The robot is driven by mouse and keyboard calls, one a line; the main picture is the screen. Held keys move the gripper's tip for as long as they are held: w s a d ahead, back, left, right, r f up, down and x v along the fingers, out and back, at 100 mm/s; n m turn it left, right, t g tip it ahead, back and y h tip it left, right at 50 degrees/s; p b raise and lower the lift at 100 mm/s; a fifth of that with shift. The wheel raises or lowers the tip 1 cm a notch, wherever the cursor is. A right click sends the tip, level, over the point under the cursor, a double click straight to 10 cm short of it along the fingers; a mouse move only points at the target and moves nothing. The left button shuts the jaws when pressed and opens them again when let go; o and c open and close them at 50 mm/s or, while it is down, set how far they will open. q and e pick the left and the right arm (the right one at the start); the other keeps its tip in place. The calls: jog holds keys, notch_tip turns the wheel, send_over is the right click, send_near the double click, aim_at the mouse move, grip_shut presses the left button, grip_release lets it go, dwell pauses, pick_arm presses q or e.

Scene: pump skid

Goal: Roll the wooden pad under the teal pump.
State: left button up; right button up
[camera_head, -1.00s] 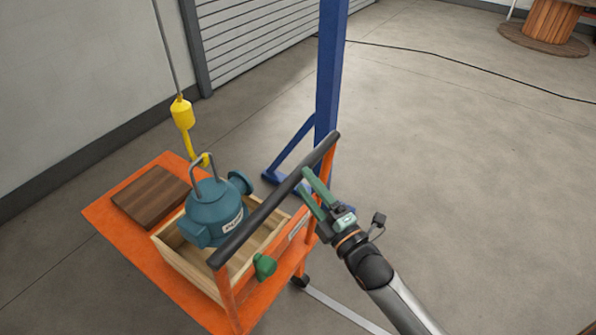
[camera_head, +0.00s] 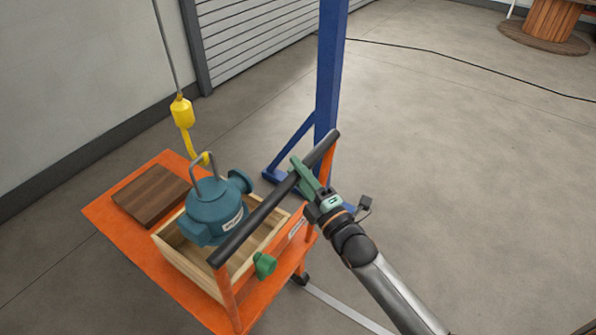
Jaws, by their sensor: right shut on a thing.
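The wooden pad (camera_head: 151,195) is a flat dark brown board lying on the orange cart's deck (camera_head: 103,211), at its far left. The teal pump (camera_head: 213,211) is upright at the light wooden crate (camera_head: 187,268), right of the pad. Its top loop is at the yellow hook (camera_head: 204,158). Whether the pump's base touches anything inside the crate is hidden. My right gripper (camera_head: 299,176) is shut on the cart's black handle bar (camera_head: 262,211), towards the bar's far end. My left gripper does not show.
A yellow hoist block (camera_head: 182,112) hangs on a line above the pump. A blue post (camera_head: 329,80) with a braced foot stands behind the cart. A green part (camera_head: 264,265) shows beside the crate. The floor on the right is open, with a black cable (camera_head: 470,70) farther back.

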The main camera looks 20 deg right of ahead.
grip_shut()
dwell(0.9)
